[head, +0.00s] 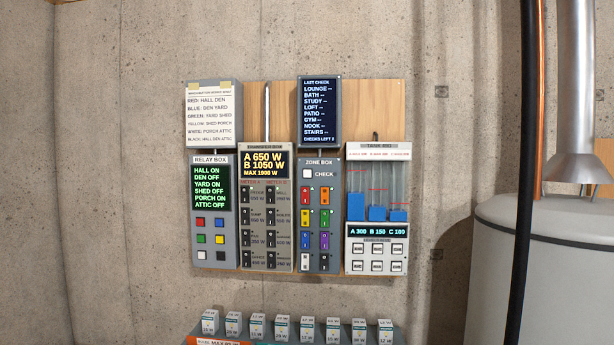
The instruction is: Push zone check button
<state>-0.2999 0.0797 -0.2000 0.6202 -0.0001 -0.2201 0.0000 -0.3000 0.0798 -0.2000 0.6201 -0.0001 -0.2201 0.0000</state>
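The zone box (319,214) is a grey panel on a wooden board on the wall, seen in the head view. Its white check button (307,174) sits near the top left of the box, beside the word CHECK. Below it are several coloured rocker switches in two columns. Above the box, a dark display (319,108) reads LAST CHECK, with dashes after LOUNGE, BATH, STUDY, LOFT, PATIO, GYM, NOOK and STAIRS, and CHECKS LEFT 2 at the bottom. Neither of my grippers shows in the head view.
The relay box (212,258) and a switch panel (265,205) are left of the zone box. A tank panel (377,262) is to its right. Several small labelled blocks (307,325) stand in a row below. A dark pipe (522,200) and a grey tank (560,270) stand at right.

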